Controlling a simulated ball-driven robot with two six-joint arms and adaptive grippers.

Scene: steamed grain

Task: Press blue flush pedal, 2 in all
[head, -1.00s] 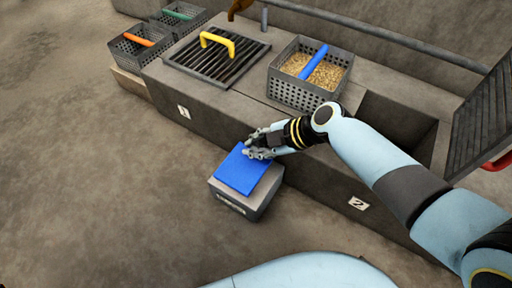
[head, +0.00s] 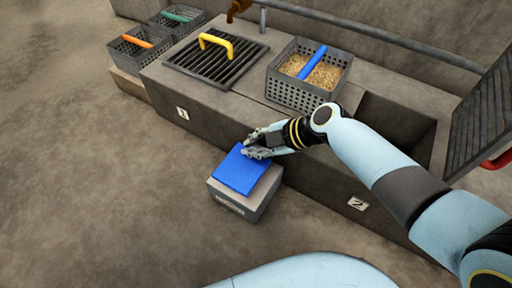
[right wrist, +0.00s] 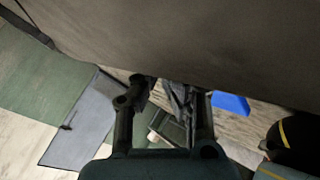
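The blue flush pedal (head: 246,172) is a flat, sloping plate on top of a grey box (head: 236,205) on the floor, in front of the stone counter. My right gripper (head: 247,145) is at the pedal's far edge, with its fingertips apart and nothing seen between them. Whether the fingertips touch the plate or hover just over it I cannot tell. In the right wrist view the fingers (right wrist: 160,88) also show a gap, and a blue patch (right wrist: 231,104), perhaps the pedal, lies to their right. My left gripper is not in view.
The stone counter (head: 222,118) holds a slotted grate (head: 190,63) with a yellow handle and a basket of grain (head: 302,96) with a blue handle. An open pit (head: 400,120) lies right of it, beside a raised grate (head: 485,115). Two empty baskets stand at the far left. The left floor is clear.

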